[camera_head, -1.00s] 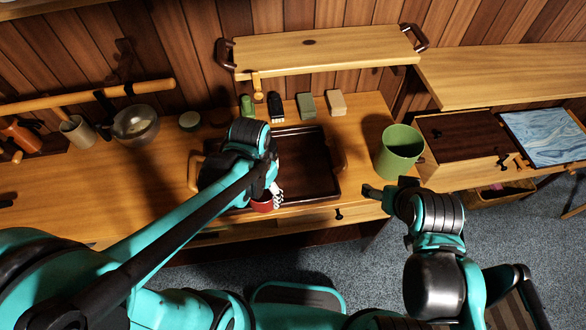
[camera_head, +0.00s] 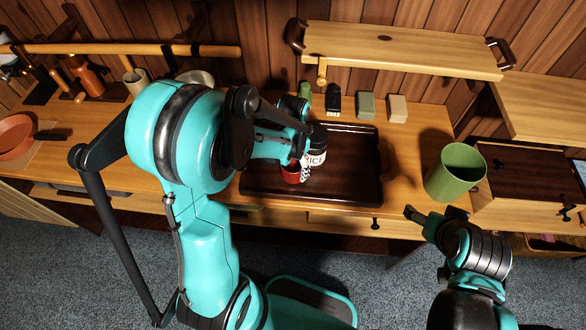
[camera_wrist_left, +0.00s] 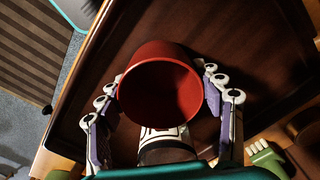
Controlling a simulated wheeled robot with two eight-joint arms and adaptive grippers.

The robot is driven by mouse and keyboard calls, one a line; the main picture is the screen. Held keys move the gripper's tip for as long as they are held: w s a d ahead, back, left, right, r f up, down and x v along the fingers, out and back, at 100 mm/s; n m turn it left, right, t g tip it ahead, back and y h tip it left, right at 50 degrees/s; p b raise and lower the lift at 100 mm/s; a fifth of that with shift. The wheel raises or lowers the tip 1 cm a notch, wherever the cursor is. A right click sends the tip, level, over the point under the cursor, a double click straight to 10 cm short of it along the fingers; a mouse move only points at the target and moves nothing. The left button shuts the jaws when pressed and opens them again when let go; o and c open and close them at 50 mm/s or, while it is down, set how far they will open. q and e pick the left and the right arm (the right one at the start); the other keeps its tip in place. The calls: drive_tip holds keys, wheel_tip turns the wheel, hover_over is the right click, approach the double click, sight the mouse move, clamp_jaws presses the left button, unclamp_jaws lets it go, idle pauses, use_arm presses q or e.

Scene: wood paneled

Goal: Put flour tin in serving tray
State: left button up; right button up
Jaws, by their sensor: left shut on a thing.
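A small red open tin (camera_head: 290,174) is between the fingers of my left gripper (camera_head: 297,166). I cannot read a label on it, so whether it is the flour tin is unclear. In the left wrist view, the fingers lie on both sides of the red tin (camera_wrist_left: 160,85), its open mouth facing the camera. My right gripper (camera_head: 434,214) is empty near the counter's front edge.
A green cup (camera_head: 455,172) stands right of the tray. Several small blocks and brushes (camera_head: 366,105) line the back, below a raised wooden shelf (camera_head: 400,52). The tray's right half is clear. An orange pan (camera_head: 15,135) lies far left.

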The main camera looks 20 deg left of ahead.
use_arm(q)
drive_tip(key=shift+f, duration=0.35)
drive_tip(key=shift+f, duration=0.2)
drive_tip(key=o, duration=1.2)
drive_tip(key=shift+r, duration=0.1)
